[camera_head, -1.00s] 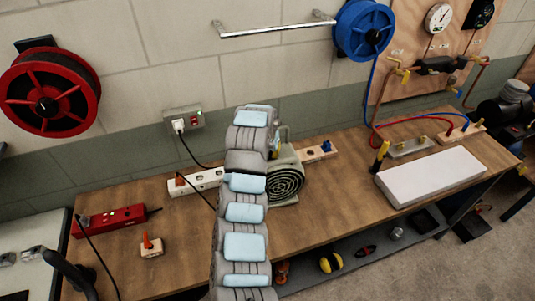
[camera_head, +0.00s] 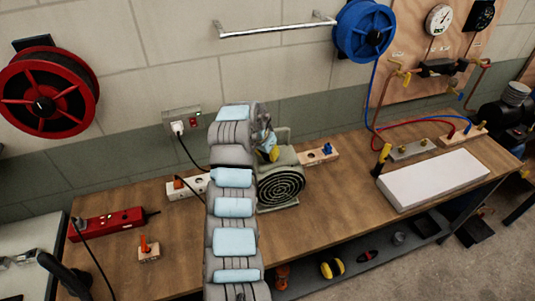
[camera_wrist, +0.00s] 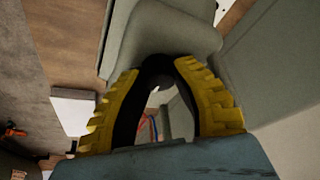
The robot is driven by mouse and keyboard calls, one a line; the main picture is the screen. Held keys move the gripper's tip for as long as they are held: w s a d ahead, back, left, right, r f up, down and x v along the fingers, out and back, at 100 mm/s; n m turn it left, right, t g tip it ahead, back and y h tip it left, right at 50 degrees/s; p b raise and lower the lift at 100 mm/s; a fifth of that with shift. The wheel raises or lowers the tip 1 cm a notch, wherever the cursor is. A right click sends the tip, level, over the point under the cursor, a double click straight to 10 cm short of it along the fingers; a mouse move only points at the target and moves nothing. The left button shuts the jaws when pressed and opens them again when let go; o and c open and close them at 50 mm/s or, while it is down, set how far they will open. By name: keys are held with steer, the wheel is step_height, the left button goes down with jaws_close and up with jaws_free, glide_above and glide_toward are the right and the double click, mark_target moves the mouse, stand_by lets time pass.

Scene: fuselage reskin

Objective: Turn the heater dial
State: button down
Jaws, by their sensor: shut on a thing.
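The olive-green heater (camera_head: 283,183) with a round dark grille stands on the wooden workbench, just right of my arm in the head view. The green heater body (camera_wrist: 180,35) fills the area just past the fingertips. The dial's marking and angle are hidden.
A white power strip (camera_head: 186,187) lies behind my arm. A wooden block with a blue part (camera_head: 319,155) sits behind the heater. A white slab (camera_head: 433,178) lies to the right. A red box (camera_head: 108,221) and an orange switch block (camera_head: 149,250) lie left. Bench front is clear.

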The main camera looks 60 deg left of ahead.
steer(key=shift+f, duration=0.1)
steer(key=c, duration=0.8)
jaws_free()
steer(key=shift+w+d, duration=0.1)
steer(key=v, duration=1.2)
